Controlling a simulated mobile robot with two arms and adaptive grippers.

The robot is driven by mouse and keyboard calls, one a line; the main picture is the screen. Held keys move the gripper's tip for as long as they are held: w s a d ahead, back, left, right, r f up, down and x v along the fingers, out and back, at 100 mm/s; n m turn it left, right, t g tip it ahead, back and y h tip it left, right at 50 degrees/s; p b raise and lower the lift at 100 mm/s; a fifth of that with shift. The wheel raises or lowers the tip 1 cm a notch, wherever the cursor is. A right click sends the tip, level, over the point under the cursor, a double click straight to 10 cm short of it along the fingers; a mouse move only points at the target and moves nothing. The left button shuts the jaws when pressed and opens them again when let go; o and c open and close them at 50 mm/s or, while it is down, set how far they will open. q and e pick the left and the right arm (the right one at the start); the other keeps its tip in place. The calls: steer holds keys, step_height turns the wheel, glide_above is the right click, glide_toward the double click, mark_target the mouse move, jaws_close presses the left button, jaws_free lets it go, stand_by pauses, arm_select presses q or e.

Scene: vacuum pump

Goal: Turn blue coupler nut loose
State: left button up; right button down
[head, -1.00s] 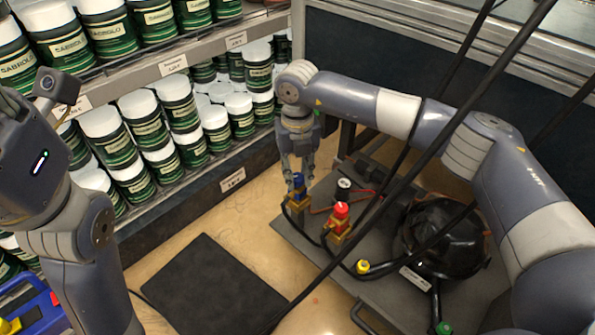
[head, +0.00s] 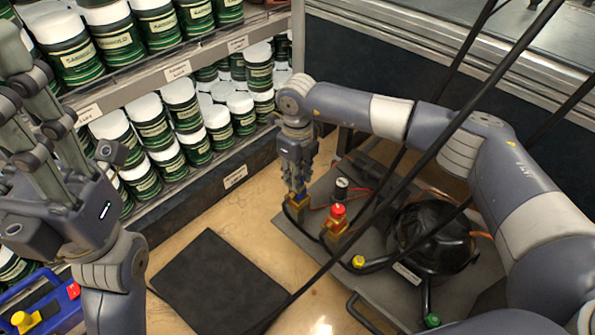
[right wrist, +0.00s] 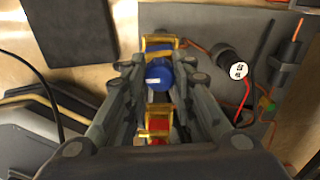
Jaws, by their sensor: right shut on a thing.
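The blue coupler nut (head: 297,196) sits on a brass fitting at the far left corner of the pump's grey plate. My right gripper (head: 297,186) points down from above and is shut on the nut. In the right wrist view the round blue nut (right wrist: 159,75) lies between the gripper's fingers, with a white mark on it. The fingers partly hide the nut in the head view. My left gripper (head: 35,85) is at the far left, fingers upward, spread and empty, away from the pump.
A red coupler nut (head: 338,210) on a brass fitting stands close to the right gripper. The black round pump (head: 433,238) and a black-and-white gauge (head: 342,184) are on the plate. Dark cables cross in front. Shelves of green jars stand at left. A black mat (head: 220,283) lies on the floor.

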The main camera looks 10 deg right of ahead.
steer(key=shift+n, duration=0.3)
steer(key=c, duration=1.3)
jaws_free()
step_height(320, 180, up, 12)
